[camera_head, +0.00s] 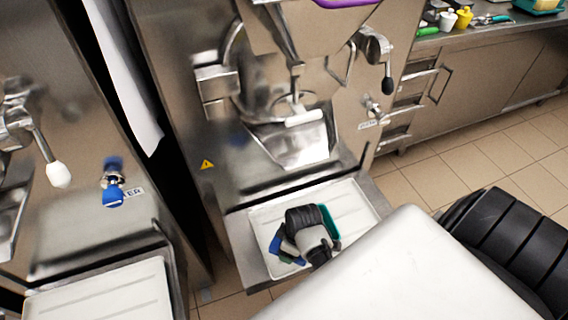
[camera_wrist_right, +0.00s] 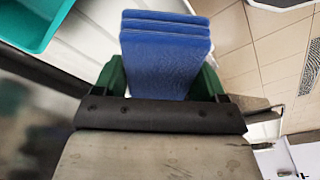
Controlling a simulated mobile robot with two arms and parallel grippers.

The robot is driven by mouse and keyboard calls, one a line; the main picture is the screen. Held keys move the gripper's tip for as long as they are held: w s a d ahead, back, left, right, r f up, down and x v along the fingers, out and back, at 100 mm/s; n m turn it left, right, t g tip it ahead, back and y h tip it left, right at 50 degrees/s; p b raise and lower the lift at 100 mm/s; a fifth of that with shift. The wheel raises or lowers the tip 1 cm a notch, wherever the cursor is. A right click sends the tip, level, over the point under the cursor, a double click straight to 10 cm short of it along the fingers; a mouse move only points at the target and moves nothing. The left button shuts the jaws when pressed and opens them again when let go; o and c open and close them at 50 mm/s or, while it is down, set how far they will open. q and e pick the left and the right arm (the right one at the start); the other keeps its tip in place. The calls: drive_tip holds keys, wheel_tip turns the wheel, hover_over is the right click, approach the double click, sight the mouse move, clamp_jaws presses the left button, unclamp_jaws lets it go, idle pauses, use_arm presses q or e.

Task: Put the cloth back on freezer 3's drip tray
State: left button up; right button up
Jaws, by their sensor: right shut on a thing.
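My right gripper (camera_head: 287,254) is over the white drip tray (camera_head: 352,203) of the middle freezer in the head view. In the right wrist view its green fingers (camera_wrist_right: 161,82) are shut on a blue folded cloth (camera_wrist_right: 165,50), which shows several stacked layers. Only small blue parts of the cloth (camera_head: 274,244) show beside the gripper in the head view. I cannot tell whether the cloth touches the tray. My left gripper is not in view.
A teal container (camera_head: 329,222) is at the tray, partly behind my gripper; it also shows in the right wrist view (camera_wrist_right: 28,22). Another freezer with a white tray (camera_head: 105,295) stands at left. A counter (camera_head: 470,45) with small items is at the back right.

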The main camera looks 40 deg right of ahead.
drive_tip(key=w+f, duration=0.2)
drive_tip(key=w, duration=0.1)
drive_tip(key=w+f, duration=0.1)
drive_tip(key=shift+w+d+b, duration=0.25)
drive_tip(key=shift+d+b, duration=0.1)
wheel_tip(320, 180, down, 3)
drive_tip(key=shift+f+b, duration=0.1)
drive_tip(key=shift+b, duration=0.25)
drive_tip(key=shift+f, duration=0.25)
drive_tip(key=shift+f, duration=0.1)
drive_tip(key=o, duration=1)
drive_tip(key=shift+c, duration=0.2)
drive_tip(key=r, duration=0.4)
drive_tip(key=s+r+p, duration=0.1)
drive_tip(key=r, duration=0.3)
drive_tip(key=d+r+p, duration=0.1)
drive_tip(key=r, duration=0.3)
drive_tip(key=shift+s, duration=0.3)
